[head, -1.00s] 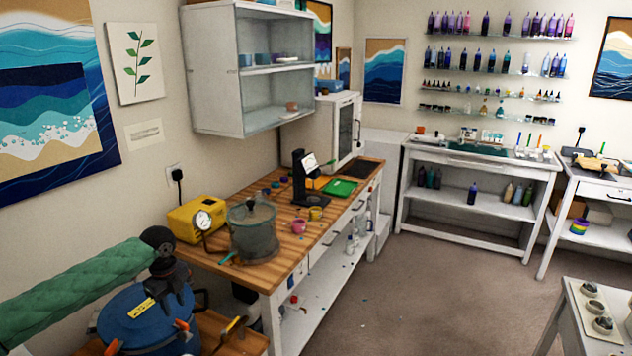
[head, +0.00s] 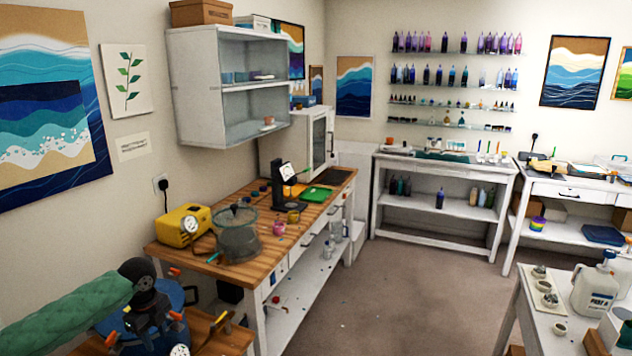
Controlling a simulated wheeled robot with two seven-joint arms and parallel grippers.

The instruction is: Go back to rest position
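My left arm, in a green quilted sleeve, comes in from the lower left in the head view. Its black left gripper (head: 150,326) is over the blue pot (head: 184,293) and hides much of its lid. Its fingers look apart, with nothing visible held between them. Whether it touches the pot cannot be told. My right gripper is not in view.
A wooden bench (head: 200,262) along the left wall bears a yellow pump (head: 183,226), a clear chamber (head: 238,235) and small cups. A white table (head: 541,318) with a white jug (head: 595,287) stands at lower right. The floor (head: 400,300) between is clear.

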